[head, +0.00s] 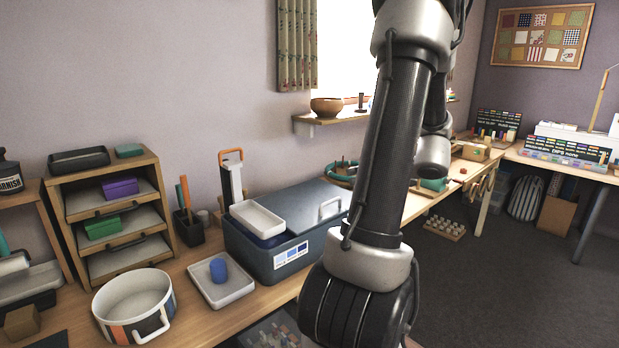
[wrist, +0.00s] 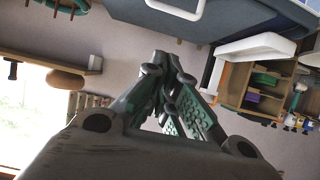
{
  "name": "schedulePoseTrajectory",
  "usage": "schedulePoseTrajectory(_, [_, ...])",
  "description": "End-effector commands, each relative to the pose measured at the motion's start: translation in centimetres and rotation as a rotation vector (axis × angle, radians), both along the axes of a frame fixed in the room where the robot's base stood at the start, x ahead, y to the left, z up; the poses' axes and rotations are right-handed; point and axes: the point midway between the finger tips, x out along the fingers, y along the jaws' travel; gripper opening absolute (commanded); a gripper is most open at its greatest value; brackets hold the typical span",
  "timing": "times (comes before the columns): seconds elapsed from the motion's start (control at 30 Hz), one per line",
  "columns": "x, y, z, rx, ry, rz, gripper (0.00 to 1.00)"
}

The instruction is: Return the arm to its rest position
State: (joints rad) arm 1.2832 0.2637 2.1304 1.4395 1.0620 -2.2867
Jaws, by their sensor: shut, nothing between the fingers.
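My arm rises across the middle of the head view, in front of the bench and window. My gripper shows in the wrist view (wrist: 168,75), with its dark fingers and green pads drawn together. It is shut and holds nothing. The wrist picture is turned over, with the blue-grey box at its top. In the head view the gripper's fingertips cannot be made out behind and among the arm links.
A blue-grey lidded box (head: 270,262) stands on the bench close left of my arm. A white tray (head: 222,292) with a blue object (head: 218,270), a round basket (head: 134,308) and a drawer unit (head: 112,215) stand further left. Open floor (head: 500,290) lies right.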

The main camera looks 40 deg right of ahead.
Motion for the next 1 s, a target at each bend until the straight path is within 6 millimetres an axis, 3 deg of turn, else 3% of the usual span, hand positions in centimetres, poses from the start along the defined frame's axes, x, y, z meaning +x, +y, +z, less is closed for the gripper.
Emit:
schedulePoseTrajectory(0.27, [-0.1,0.0,0.1,0.016,-0.001,-0.008,0.0])
schedulePoseTrajectory(0.47, [-0.9,0.6,-0.9,0.315,0.05,-0.129,0.0])
schedulePoseTrajectory(0.6, [-4.9,4.1,-4.1,0.671,0.253,-0.256,0.0])
schedulePoseTrajectory(0.73, [-8.3,9.3,-4.5,0.861,0.51,-0.364,0.0])
schedulePoseTrajectory(0.9, [-11.8,16.4,-2.5,0.799,0.856,-0.492,0.0])
schedulePoseTrajectory(1.0, [-13.1,18.9,-0.7,0.644,0.948,-0.53,0.0])
